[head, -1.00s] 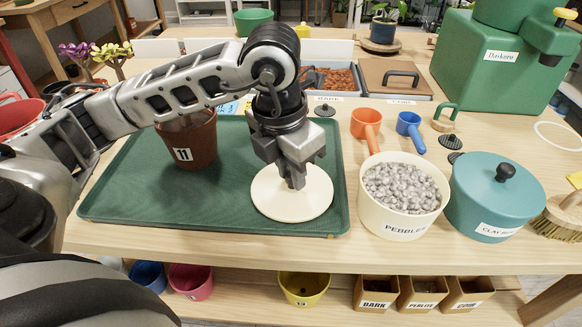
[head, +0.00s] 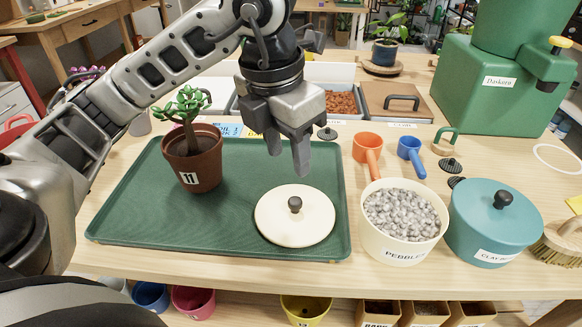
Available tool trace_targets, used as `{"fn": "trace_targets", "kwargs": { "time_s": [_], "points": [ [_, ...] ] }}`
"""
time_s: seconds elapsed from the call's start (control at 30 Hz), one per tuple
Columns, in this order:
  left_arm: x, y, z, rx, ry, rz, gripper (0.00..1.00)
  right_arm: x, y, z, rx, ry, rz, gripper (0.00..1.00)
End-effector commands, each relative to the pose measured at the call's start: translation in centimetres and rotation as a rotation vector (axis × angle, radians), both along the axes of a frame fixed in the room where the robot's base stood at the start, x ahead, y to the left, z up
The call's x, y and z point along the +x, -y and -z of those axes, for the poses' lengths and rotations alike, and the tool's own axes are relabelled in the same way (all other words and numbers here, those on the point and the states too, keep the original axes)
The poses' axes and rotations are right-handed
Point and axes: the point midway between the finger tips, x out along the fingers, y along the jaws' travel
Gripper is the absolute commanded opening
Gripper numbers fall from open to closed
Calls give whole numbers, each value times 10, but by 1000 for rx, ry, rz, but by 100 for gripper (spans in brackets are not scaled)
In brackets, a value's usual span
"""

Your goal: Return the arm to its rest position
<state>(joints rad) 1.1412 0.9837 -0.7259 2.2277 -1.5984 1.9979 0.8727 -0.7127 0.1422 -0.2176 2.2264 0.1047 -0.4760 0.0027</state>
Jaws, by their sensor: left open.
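My left gripper (head: 287,157) is open and empty, pointing down above the green tray (head: 130,225). It is raised clear of the cream lid (head: 318,223), which lies flat on the tray's right part with its dark knob up. My left arm comes in from the left and arches over the tray. A brown pot (head: 205,168) marked 11, with a small green plant (head: 186,106), stands on the tray left of the gripper. My right gripper is not in the picture.
Right of the tray stand a cream pot of pebbles (head: 402,214) and a teal lidded pot (head: 492,222). An orange scoop (head: 367,150) and a blue scoop (head: 410,152) lie behind them. A green machine (head: 490,85) stands at the back right. The tray's front left is clear.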

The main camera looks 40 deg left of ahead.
Motion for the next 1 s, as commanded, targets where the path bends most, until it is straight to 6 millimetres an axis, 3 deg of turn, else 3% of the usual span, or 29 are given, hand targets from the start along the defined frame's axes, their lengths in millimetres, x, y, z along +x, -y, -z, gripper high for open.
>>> {"fn": "trace_targets", "kwargs": {
  "time_s": [0.03,0.2,0.77,0.87,1.0],
  "points": [
    [0,-1,-10,1,2,-1,43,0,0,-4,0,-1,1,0],
    [-3,-1,-20,0,-1,-2,43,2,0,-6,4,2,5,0],
    [-3,-1,-21,0,-1,-2,43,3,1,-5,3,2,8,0],
    [-3,-1,-30,0,-1,-2,43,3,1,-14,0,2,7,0],
    [-3,-1,-57,0,-1,-2,43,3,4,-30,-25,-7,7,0]
  ]
}}
